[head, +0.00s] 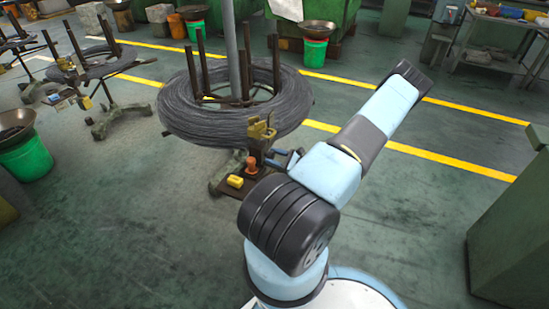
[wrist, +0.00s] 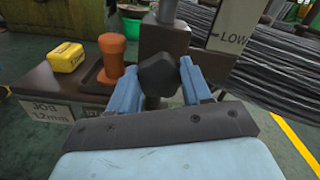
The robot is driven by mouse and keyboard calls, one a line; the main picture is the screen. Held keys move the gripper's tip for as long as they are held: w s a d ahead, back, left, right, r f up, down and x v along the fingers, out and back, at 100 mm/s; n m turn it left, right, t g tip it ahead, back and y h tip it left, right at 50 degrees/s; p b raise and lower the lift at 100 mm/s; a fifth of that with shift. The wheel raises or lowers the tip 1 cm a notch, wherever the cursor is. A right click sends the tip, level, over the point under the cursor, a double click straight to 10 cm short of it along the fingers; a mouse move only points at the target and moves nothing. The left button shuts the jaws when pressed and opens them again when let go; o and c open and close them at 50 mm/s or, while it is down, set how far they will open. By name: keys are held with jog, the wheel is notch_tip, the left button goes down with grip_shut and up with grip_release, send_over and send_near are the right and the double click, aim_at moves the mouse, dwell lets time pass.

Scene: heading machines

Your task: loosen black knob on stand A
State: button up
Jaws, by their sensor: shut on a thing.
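The black knob (wrist: 158,74) is in the middle of the wrist view, in front of a dark grey post on the stand. My gripper (wrist: 160,72) has its two blue fingers shut on the knob, one on each side. In the head view my gripper (head: 281,157) is at the near side of the stand (head: 259,133), which carries a large coil of grey wire (head: 185,115). The knob cannot be made out in the head view. No letter A is readable on the stand.
A sign (wrist: 236,25) reading LOW is at upper right. A green cabinet (head: 510,230) stands at right; floor between is clear.

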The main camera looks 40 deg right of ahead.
jog(key=shift+m, duration=0.6)
jog(key=o, duration=1)
jog(key=shift+o, duration=0.2)
jog(key=shift+s, duration=0.1)
jog(key=v, duration=1.3)
jog(key=shift+s+d, duration=0.2)
jog(key=shift+s, duration=0.1)
jog(key=shift+f, duration=0.1)
